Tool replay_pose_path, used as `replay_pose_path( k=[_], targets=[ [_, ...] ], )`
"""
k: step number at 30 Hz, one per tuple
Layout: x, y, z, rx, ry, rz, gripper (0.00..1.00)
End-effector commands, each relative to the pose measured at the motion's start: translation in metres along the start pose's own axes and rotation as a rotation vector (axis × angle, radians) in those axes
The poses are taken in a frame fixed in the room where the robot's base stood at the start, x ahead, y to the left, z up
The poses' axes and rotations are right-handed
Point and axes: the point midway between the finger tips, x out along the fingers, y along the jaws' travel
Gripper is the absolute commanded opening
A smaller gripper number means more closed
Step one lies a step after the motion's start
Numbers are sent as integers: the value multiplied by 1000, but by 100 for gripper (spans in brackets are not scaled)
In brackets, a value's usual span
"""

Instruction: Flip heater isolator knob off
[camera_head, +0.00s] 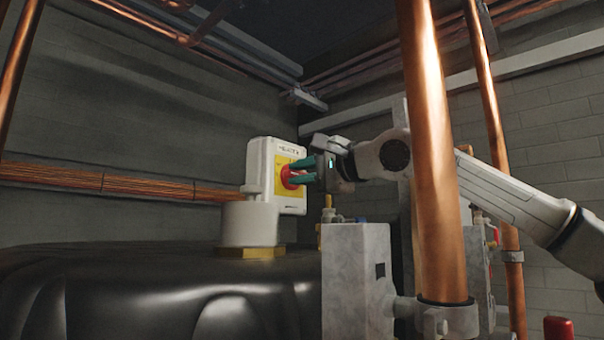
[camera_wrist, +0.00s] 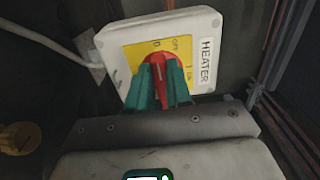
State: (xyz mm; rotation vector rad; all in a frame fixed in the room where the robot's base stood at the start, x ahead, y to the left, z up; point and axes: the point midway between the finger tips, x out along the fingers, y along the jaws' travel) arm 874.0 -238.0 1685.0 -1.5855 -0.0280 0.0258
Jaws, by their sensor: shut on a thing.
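The heater isolator is a white box (camera_head: 263,176) with a yellow plate and a red knob (camera_head: 291,177). In the wrist view the box (camera_wrist: 210,82) carries a HEATER label (camera_wrist: 206,61), and the red knob (camera_wrist: 158,60) sits on the yellow plate. My gripper (camera_head: 297,172) reaches the knob from the right in the head view. In the wrist view its green fingers (camera_wrist: 160,88) stand on both sides of the knob and are shut on it. The knob's lower part is hidden between the fingers.
A thick copper pipe (camera_head: 433,150) stands upright in front of my arm in the head view. A grey box (camera_head: 356,280) stands below the gripper. A black rounded tank (camera_head: 150,292) lies below the isolator. A grey cable (camera_wrist: 55,43) runs to the isolator's left side.

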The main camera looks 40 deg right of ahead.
Motion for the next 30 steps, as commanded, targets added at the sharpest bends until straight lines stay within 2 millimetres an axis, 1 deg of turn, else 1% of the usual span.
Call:
replay_pose_path(
  k=[2,3,10,17,20,23,30],
  targets=[
    [0,2,1,-4,-1,5,0],
    [0,2,1,-4,-1,5,22],
    [0,1,0,-2,0,3,44],
    [0,1,0,0,0,2,45],
    [-4,2,0,0,1,1,45],
    [-16,3,-1,-1,2,-1,45],
    [-62,5,-1,-1,3,1,45]
  ],
)
